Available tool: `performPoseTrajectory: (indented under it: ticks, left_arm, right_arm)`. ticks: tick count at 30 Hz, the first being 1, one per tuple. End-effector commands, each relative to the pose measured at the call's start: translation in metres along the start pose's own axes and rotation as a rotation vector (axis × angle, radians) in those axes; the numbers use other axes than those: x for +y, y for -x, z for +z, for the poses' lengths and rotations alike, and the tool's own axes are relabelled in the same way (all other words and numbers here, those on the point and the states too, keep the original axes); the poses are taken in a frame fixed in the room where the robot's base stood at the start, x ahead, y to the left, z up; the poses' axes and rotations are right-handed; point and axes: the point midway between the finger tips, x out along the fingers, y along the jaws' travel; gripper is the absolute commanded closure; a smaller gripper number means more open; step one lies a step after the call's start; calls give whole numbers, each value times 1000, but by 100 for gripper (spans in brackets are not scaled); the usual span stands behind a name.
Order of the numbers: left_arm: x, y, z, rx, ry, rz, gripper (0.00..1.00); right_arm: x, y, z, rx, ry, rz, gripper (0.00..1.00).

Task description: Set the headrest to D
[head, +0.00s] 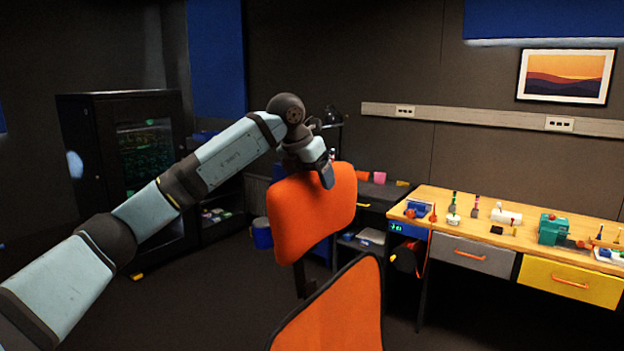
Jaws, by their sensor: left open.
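The orange headrest (308,213) stands in the middle of the head view, held on a dark post (301,277) above a larger orange chair back (335,312). My left gripper (327,174) comes in from the left, points down and overlaps the headrest's top edge in the picture. It is open, and its fingers partly hide that edge. I cannot tell whether it touches the headrest. No position letters show on the post or headrest. My right gripper is out of view.
A wooden workbench (480,222) with tools and drawers stands at the right. A dark cabinet (140,170) with a glass door is at the left. A blue bin (262,234) stands behind the headrest. Dark floor (215,290) is clear left of the chair.

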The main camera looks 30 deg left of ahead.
Motion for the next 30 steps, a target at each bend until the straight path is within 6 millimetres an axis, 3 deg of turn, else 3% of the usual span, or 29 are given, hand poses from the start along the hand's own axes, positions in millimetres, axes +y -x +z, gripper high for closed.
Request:
performPoseTrajectory:
  ticks: [4, 8, 21, 30]
  left_arm:
    - [0, 7, 0, -1, -1, 0, 21]
    - [0, 27, 0, -3, 0, 1, 21]
    - [-1, 121, 0, -4, -1, 0, 21]
    - [0, 139, 0, -1, 0, 0, 21]
  right_arm:
    - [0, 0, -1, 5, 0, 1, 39]
    - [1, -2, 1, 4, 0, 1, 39]
    - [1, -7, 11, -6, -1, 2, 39]
    - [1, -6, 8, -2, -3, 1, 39]
